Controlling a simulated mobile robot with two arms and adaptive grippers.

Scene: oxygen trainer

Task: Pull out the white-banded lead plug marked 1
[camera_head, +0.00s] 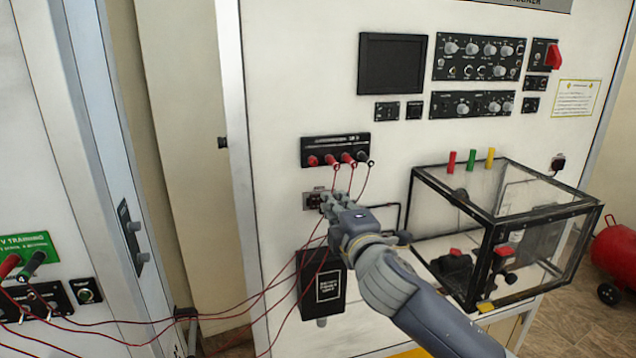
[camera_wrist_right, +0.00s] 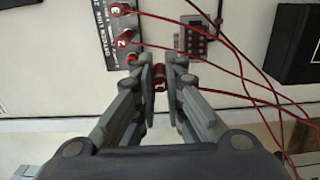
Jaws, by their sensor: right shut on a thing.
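My right gripper (camera_wrist_right: 160,80) is shut on a red plug (camera_wrist_right: 160,84) with a white band marked 1, held between its fingertips in the right wrist view. The plug shows beyond the edge of the black socket strip (camera_wrist_right: 97,25), seemingly in front of it; a red socket (camera_wrist_right: 132,59) shows beside the left finger. In the head view, my right gripper (camera_head: 328,200) is below the socket strip (camera_head: 335,142), and its fingers hide the plug. Plugs marked 2 (camera_wrist_right: 124,40) and 3 (camera_wrist_right: 119,10) sit on the strip. My left gripper is not in view.
Thin red leads hang across the panel past my gripper. A small connector block (camera_wrist_right: 196,40) is beside the strip, and a black box (camera_head: 321,285) hangs below. A clear black-framed case (camera_head: 500,215) stands on the right. Another panel with leads (camera_head: 30,225) is at left.

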